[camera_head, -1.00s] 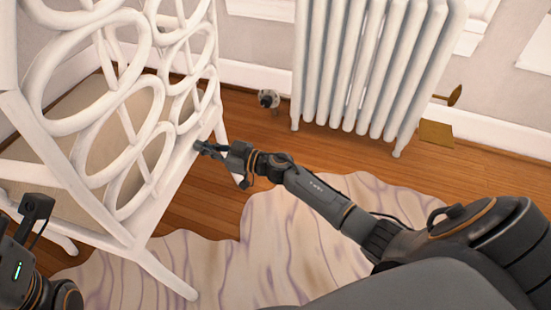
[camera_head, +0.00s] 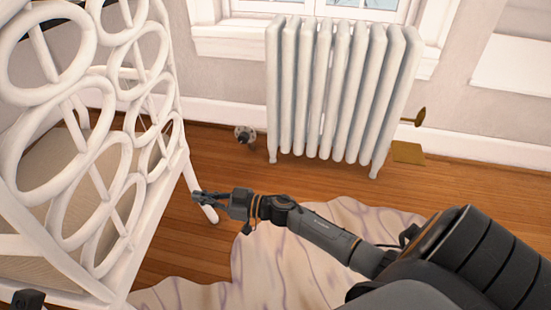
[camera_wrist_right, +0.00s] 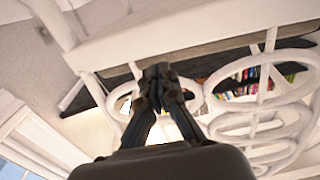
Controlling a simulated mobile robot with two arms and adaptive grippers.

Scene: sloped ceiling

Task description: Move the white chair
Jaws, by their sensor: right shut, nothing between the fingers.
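The white chair (camera_head: 128,150), with a back of interlocking rings and a beige seat, fills the left side of the head view and is cut off by the frame. In the right wrist view, its frame (camera_wrist_right: 190,40) and rings pass close behind my fingers. My right gripper (camera_head: 200,195) is shut and empty beside the chair's right leg; whether it touches the leg is unclear. Its closed fingertips (camera_wrist_right: 158,72) show in the right wrist view. Only a small dark part of my left gripper (camera_head: 28,299) shows at the bottom left, its fingers hidden.
A white radiator (camera_head: 335,95) stands against the wall under a window, with a valve (camera_head: 245,134) at its left. A pale wavy rug (camera_head: 300,262) covers part of the wooden floor (camera_head: 470,185). Bare floor lies between the chair and radiator.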

